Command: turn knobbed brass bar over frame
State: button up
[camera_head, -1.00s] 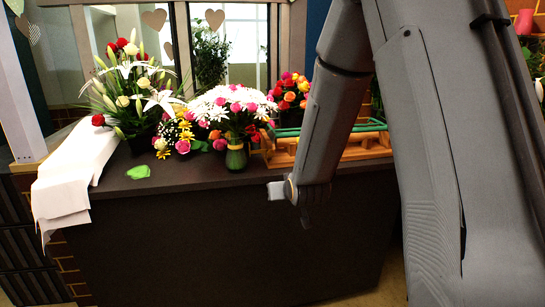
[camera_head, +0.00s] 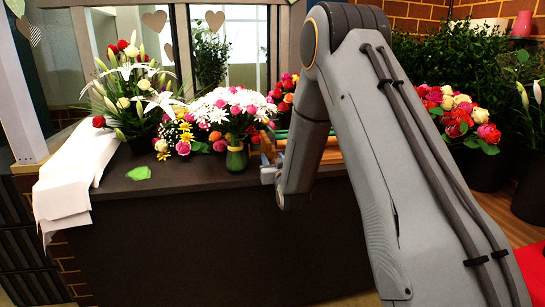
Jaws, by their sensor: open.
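My gripper (camera_head: 268,174) is at the counter's front edge, just right of the green vase, seen small and partly hidden by my own arm. Its jaws are open, and I see nothing clearly held between them. An orange-brown wooden frame with green rails (camera_head: 332,150) lies on the counter behind my arm, which covers most of it. A small brown upright piece (camera_head: 267,146) shows just above my gripper, at the frame's left end. I cannot tell whether it is the knobbed brass bar or part of the frame. No brass bar is clearly visible.
A green vase (camera_head: 237,159) with white and pink flowers stands close left of my gripper. More bouquets, a green scrap (camera_head: 139,173) and white paper (camera_head: 68,185) are farther left on the dark counter (camera_head: 185,180). Red roses (camera_head: 463,120) stand at the right.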

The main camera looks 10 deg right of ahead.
jog(key=shift+w, duration=0.7)
grip_shut()
